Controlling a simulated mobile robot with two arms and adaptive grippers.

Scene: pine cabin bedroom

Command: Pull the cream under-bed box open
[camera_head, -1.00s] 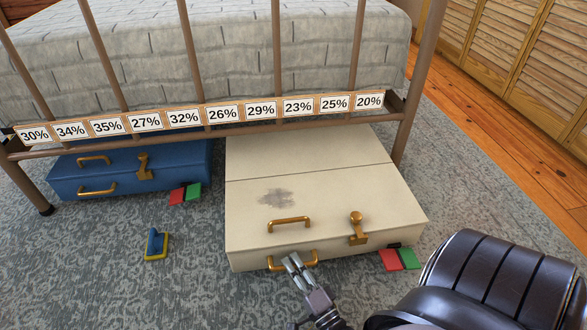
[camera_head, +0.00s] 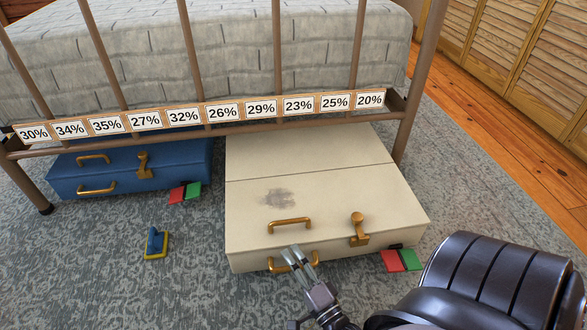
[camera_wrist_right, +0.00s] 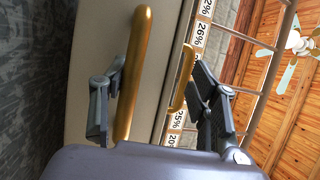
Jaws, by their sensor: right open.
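The cream under-bed box (camera_head: 330,205) sticks out well past the bed's foot rail, with its rear part under the bed. It has a brass handle (camera_head: 290,226) on top, a brass latch (camera_head: 358,230) and a lower brass handle (camera_head: 278,266) on its front face. My right gripper (camera_head: 290,255) is open at the lower handle. In the right wrist view a brass handle (camera_wrist_right: 133,75) lies between the open fingers, close to the left one; whether they touch it I cannot tell. My left gripper is not in view.
A blue box (camera_head: 130,165) is under the bed at left. Red (camera_head: 391,261) and green (camera_head: 410,259) pieces lie by the cream box's right front corner. A small blue and yellow object (camera_head: 156,244) lies on the carpet. The bed rail (camera_head: 230,130) crosses above the boxes.

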